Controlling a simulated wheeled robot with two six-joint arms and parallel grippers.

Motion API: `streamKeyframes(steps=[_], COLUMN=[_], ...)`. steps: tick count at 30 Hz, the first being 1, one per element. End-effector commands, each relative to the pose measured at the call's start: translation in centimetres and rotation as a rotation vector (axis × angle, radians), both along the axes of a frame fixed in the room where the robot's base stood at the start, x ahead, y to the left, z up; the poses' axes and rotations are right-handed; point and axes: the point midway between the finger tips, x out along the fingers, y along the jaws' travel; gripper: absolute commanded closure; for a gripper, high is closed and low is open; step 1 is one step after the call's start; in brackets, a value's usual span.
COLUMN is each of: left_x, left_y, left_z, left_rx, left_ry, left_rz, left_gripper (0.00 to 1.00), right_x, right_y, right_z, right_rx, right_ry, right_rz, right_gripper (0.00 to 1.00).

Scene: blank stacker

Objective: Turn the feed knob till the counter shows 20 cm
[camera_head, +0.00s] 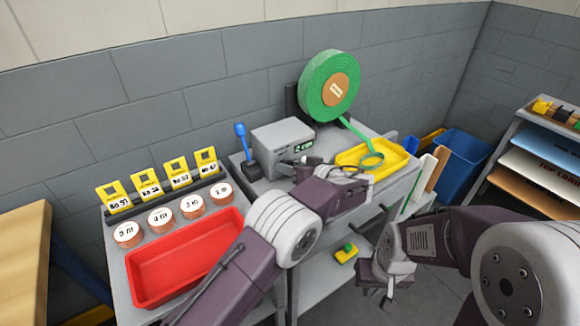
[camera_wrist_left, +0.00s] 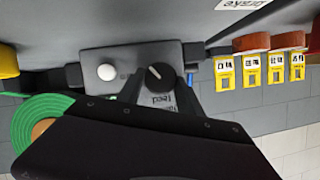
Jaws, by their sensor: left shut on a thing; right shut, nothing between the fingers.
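The grey feeder box (camera_head: 283,140) stands on the bench with a small green-lit counter (camera_head: 303,145) on its front. The counter seems to read 2 cm, but the digits are small. The black feed knob (camera_wrist_left: 160,76) shows in the left wrist view, above an upside-down "feed" label. My left gripper (camera_head: 294,164) is at the box front, and its fingers (camera_wrist_left: 158,90) are shut on the knob, one at each side. In the head view the knob is hidden by my gripper. My right gripper (camera_head: 377,292) is shut and empty, low in front of the bench.
A green tape roll (camera_head: 322,88) stands behind the box, its strip running to a yellow tray (camera_head: 397,153). A blue lever (camera_head: 240,130) is left of the box. A white button (camera_wrist_left: 107,72) is beside the knob. A red tray (camera_head: 140,286) lies left.

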Motion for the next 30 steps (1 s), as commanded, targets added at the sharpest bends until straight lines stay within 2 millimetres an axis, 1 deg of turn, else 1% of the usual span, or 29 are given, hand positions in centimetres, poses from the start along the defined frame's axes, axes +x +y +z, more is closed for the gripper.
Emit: streamKeyframes(steps=[3, 12, 29, 30], left_x=[0.08, 0.12, 0.16, 0.16], left_y=[-0.13, -0.22, -0.24, -0.24], left_z=[0.1, 0.0, -0.05, -0.05], left_rx=[0.06, 0.165, 0.195, 0.195], left_ry=[0.044, 0.12, 0.14, 0.14], left_rz=[-0.001, -0.002, -0.002, -0.002], left_gripper=[0.98, 0.98, 0.98, 0.54], right_x=[0.0, 0.0, 0.0, 0.0], right_y=[0.0, 0.0, -0.01, -0.01], right_z=[0.55, 1.19, 1.3, 1.3], right_rx=[0.0, 0.0, 0.0, 0.0], right_ry=[0.0, 0.0, 0.0, 0.0], right_rz=[0.0, 0.0, 0.0, 0.0], right_gripper=[1.0, 1.0, 1.0, 1.0])
